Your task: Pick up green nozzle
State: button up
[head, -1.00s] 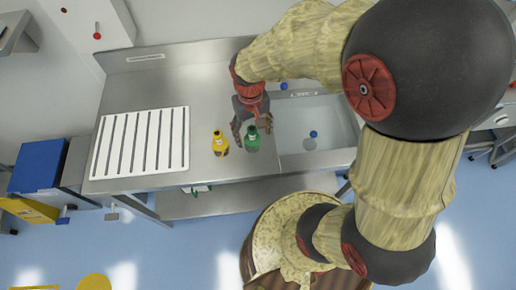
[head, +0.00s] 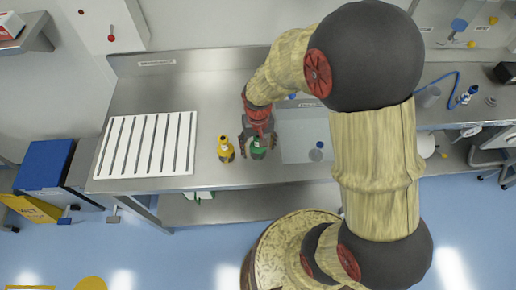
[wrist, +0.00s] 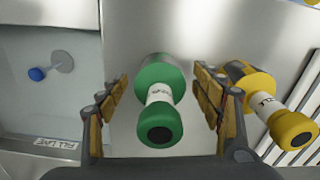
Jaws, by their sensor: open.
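The green nozzle (head: 258,147) stands on the steel counter just left of the sink in the head view. In the wrist view the green nozzle (wrist: 160,100) has a white labelled neck and a dark round end, and lies between the two fingers. My gripper (head: 258,137) is open around it, with a finger on each side in the wrist view (wrist: 165,110). A gap shows on both sides, so the fingers do not appear to touch it. The gripper partly hides the nozzle in the head view.
A yellow nozzle (head: 226,150) stands close on the left; in the wrist view it (wrist: 268,105) is just beside the right finger. The sink (head: 305,130) is to the right. A white slotted rack (head: 147,144) lies on the left of the counter (head: 190,85).

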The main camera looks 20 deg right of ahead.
jog(key=c, duration=1.3)
